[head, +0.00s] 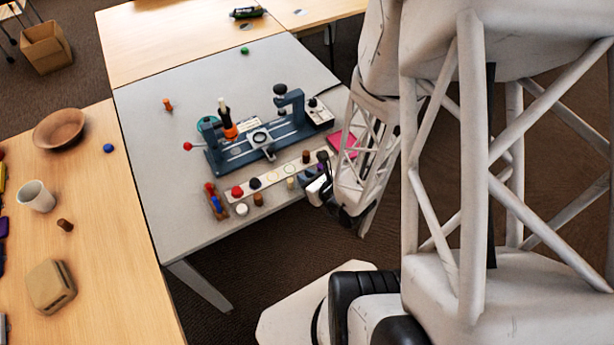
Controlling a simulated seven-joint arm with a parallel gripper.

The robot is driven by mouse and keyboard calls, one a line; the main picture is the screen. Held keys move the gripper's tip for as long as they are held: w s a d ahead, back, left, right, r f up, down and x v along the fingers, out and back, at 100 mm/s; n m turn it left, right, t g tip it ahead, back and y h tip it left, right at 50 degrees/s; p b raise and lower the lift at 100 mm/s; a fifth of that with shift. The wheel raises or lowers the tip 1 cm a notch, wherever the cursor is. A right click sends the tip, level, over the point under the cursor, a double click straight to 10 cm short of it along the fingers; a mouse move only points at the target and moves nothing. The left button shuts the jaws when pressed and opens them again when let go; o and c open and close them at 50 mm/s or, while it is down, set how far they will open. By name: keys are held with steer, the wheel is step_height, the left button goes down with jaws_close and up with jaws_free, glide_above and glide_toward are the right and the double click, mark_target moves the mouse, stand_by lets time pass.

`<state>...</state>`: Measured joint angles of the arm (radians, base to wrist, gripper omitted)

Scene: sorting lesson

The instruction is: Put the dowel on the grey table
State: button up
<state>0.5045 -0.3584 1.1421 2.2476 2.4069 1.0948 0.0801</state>
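A short brown wooden cylinder that looks like the dowel (65,225) lies on the wooden table at the left, between the cup and the tan case. The grey table (150,145) stands in the middle. Similar small brown pegs stand on the grey table, one at the strip's front (258,199) and one farther along it (306,156). My gripper (315,186) is at the grey table's front right edge, far from the cylinder on the wooden table. It is small and partly hidden by my arm, so I cannot tell its finger opening or whether it holds anything.
A blue-grey machine (225,155) fills the grey table's middle, with a light strip of coloured knobs (272,177) before it. The wooden table holds a bowl (59,129), a cup (37,196), a blue ball (108,148) and a tan case (50,286). The grey table's left side is mostly clear.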

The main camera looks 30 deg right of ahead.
steer(key=o, duration=0.4)
steer(key=shift+r, duration=0.2)
steer(key=shift+s, duration=0.15)
steer(key=shift+s+d+r, duration=0.15)
steer(key=shift+s+r, duration=0.55)
steer(key=shift+r, duration=0.8)
steer(key=shift+s+d+r, duration=0.15)
steer(key=shift+s+r, duration=0.6)
steer(key=shift+r, duration=0.7)
steer(key=shift+s+d+r, duration=0.15)
steer(key=shift+s+r, duration=0.55)
steer(key=shift+r, duration=0.8)
steer(key=shift+a+r, duration=0.1)
